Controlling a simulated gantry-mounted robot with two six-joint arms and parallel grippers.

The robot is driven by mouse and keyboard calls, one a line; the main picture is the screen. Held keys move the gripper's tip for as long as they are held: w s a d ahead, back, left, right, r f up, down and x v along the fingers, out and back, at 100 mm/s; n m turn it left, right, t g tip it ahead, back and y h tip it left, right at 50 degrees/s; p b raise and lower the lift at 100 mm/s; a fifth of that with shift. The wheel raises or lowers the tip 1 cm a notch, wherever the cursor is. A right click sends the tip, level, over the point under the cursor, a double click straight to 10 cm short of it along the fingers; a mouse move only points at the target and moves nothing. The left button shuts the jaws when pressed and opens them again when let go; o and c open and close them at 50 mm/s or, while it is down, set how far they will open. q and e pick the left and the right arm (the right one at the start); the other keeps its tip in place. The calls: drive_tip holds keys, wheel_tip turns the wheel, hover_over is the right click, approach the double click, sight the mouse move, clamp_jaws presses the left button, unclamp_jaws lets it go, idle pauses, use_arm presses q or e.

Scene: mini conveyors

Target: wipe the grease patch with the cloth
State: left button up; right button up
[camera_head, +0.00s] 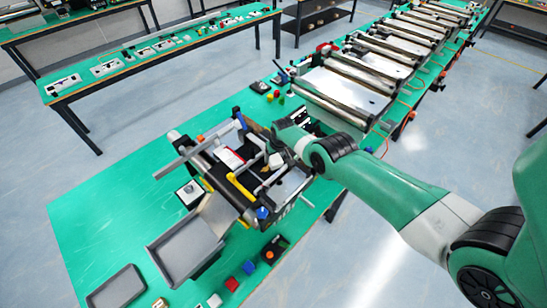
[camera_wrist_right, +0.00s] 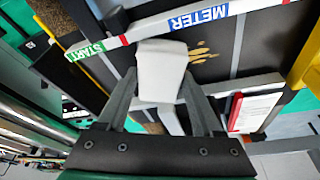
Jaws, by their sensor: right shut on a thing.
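My right gripper (camera_wrist_right: 160,82) is shut on a white folded cloth (camera_wrist_right: 162,66), which sticks out past the fingertips in the right wrist view. In the head view the right gripper (camera_head: 273,155) is over the small conveyor on the green table, with the white cloth (camera_head: 276,161) below it. The grease patch (camera_wrist_right: 200,52) shows as yellow-brown blotches on the dark belt, just right of the cloth in the wrist view. The cloth may cover part of it. I cannot tell whether the cloth touches the belt. My left gripper is not in view.
A strip marked START and METER (camera_wrist_right: 165,25) crosses the belt close to the cloth. A red-and-white card (camera_wrist_right: 254,112) lies beside it. A yellow bar (camera_head: 240,187) spans the conveyor. A grey tray (camera_head: 185,246) and small coloured blocks (camera_head: 232,284) stand near the front.

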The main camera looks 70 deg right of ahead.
drive_tip(key=shift+w+a+r+p, duration=0.1)
drive_tip(key=shift+w+a+p, duration=0.2)
drive_tip(key=shift+a+p, duration=0.3)
drive_tip(key=shift+w+a, duration=0.35)
drive_tip(key=shift+a, duration=0.5)
drive_tip(key=shift+w+a+f, duration=0.1)
drive_tip(key=shift+a+f, duration=0.1)
drive_tip(key=shift+w+a+r+p, duration=0.1)
drive_tip(key=shift+w+a+p, duration=0.2)
drive_tip(key=shift+a+p, duration=0.35)
drive_tip(key=shift+w+a+p, duration=0.3)
drive_tip(key=shift+a+p, duration=0.05)
drive_tip(key=shift+a, duration=0.5)
drive_tip(key=shift+w+a, duration=0.1)
drive_tip(key=shift+a, duration=0.15)
wheel_tip(320, 180, up, 6)
drive_tip(key=p, duration=0.6)
